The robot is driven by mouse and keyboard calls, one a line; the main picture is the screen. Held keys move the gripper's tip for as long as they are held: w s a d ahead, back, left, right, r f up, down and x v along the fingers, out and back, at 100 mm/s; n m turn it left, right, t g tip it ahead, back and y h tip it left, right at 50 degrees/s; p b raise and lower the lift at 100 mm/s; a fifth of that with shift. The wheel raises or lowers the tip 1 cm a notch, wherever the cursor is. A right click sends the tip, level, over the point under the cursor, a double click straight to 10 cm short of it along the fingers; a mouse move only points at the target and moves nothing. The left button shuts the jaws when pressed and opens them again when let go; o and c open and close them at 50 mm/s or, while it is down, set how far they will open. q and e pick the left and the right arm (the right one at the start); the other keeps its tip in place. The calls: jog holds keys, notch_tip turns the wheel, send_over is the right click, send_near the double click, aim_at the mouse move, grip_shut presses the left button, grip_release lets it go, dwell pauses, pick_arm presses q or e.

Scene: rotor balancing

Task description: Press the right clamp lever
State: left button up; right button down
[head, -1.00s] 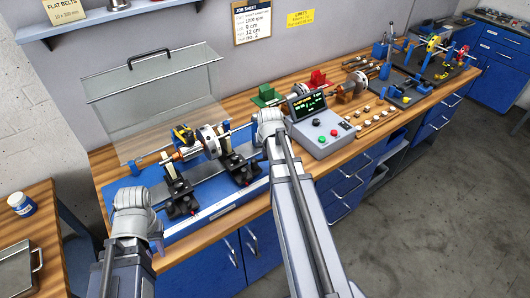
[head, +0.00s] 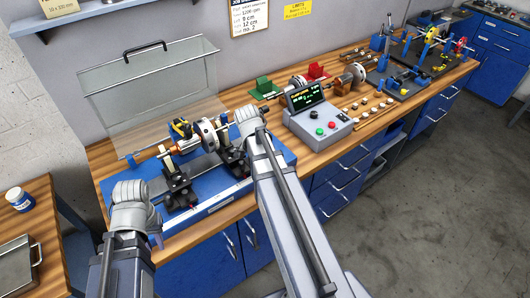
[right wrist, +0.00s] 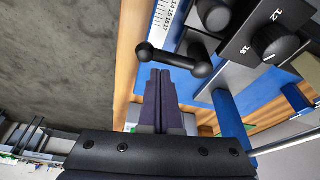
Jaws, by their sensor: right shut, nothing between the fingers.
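The balancing machine's blue base (head: 215,200) carries a rotor (head: 209,131) on two black supports. In the right wrist view a black lever with rounded ends (right wrist: 174,60), apparently the right clamp lever, lies just beyond my right fingertips. My right gripper (right wrist: 160,75) is shut and empty, its dark fingers together; whether they touch the lever I cannot tell. In the head view my right wrist hides that gripper beside the right support (head: 234,168). My left gripper (head: 157,240) is mostly hidden by its wrist, at the bench's front left; its jaws cannot be made out.
A control box (head: 318,118) with a screen and buttons stands right of the machine. A clear guard (head: 150,85) stands behind it. A black knob (right wrist: 275,43) is beside the lever. Small parts lie on the wooden bench farther right.

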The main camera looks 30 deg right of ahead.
jog(key=shift+a+m, duration=0.25)
jog(key=shift+m, duration=0.45)
jog(key=shift+s+a+g, duration=0.2)
jog(key=shift+a+g, duration=0.05)
jog(key=shift+g, duration=0.05)
jog(key=shift+a, duration=0.1)
